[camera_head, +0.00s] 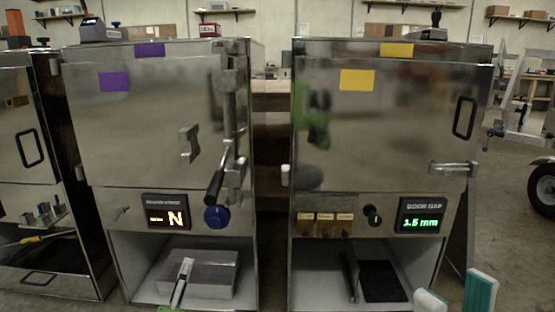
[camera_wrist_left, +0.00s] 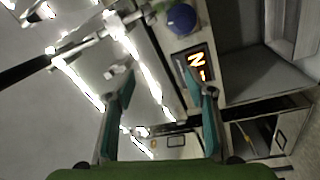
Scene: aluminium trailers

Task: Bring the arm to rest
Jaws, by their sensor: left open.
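In the head view, my right gripper (camera_head: 455,290) shows at the bottom right edge as two teal-and-white finger pads. They are apart, in front of the right cabinet's lower right side, with nothing seen between them.
The left cabinet (camera_head: 140,130) has a protruding dark-gripped lever handle (camera_head: 216,185). The right cabinet (camera_head: 400,125) has a latch (camera_head: 450,168) and a "1.5 mm" display (camera_head: 421,216). A narrow gap separates the cabinets.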

